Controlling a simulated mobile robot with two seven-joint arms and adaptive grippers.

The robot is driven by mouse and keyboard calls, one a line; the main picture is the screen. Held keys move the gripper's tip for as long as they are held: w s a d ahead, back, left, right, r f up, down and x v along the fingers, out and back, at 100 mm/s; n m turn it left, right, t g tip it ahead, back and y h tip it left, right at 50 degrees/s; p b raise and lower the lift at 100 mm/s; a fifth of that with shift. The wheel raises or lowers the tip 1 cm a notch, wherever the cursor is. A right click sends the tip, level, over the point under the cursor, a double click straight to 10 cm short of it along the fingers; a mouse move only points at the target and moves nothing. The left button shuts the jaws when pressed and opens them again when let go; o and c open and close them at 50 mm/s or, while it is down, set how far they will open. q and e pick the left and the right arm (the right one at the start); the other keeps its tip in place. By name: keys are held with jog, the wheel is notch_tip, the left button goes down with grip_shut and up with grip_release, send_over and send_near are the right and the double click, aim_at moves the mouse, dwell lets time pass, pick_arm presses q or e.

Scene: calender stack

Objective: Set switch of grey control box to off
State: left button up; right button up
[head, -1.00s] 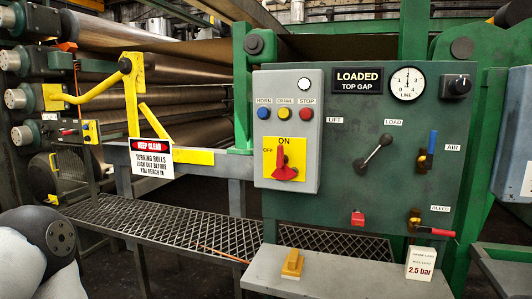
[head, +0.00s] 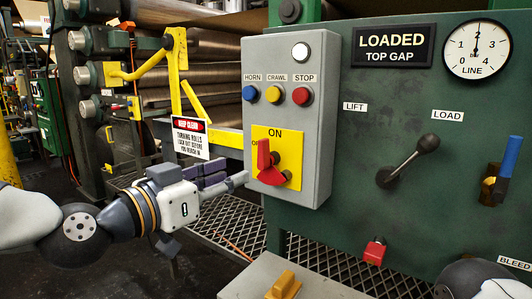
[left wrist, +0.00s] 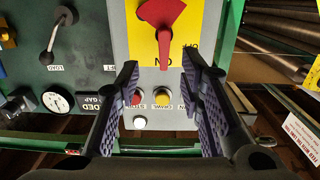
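The grey control box (head: 318,140) hangs on the left of a dark green panel. Its red switch handle (head: 264,160) sits on a yellow plate (head: 291,145) and points up at ON; OFF is at the left, partly covered by the handle. The handle also shows upside down in the left wrist view (left wrist: 164,22), lined up with ON. My left gripper (head: 242,180) is just left of the box, level with the switch. In the left wrist view its fingers (left wrist: 160,78) are spread, empty, with the handle ahead between them, apart from both. My right gripper is not seen.
Blue, yellow and red buttons (head: 276,95) and a white one are above the switch. A lever (head: 408,160) and a blue valve handle (head: 508,156) stick out to the right. A hanging sign (head: 190,138) and yellow guard are behind my left gripper. A yellow block (head: 283,285) lies on the shelf below.

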aim_at(260, 154)
pick_arm(q)
jog(key=x, duration=0.3)
jog(key=r+b+x, duration=0.1)
jog(key=x, duration=0.7)
jog(key=shift+w+a+r, duration=0.2)
jog(key=shift+r, duration=0.1)
jog(key=shift+w+d+r, duration=0.15)
jog(key=shift+w+d, duration=0.1)
jog(key=shift+w, duration=0.1)
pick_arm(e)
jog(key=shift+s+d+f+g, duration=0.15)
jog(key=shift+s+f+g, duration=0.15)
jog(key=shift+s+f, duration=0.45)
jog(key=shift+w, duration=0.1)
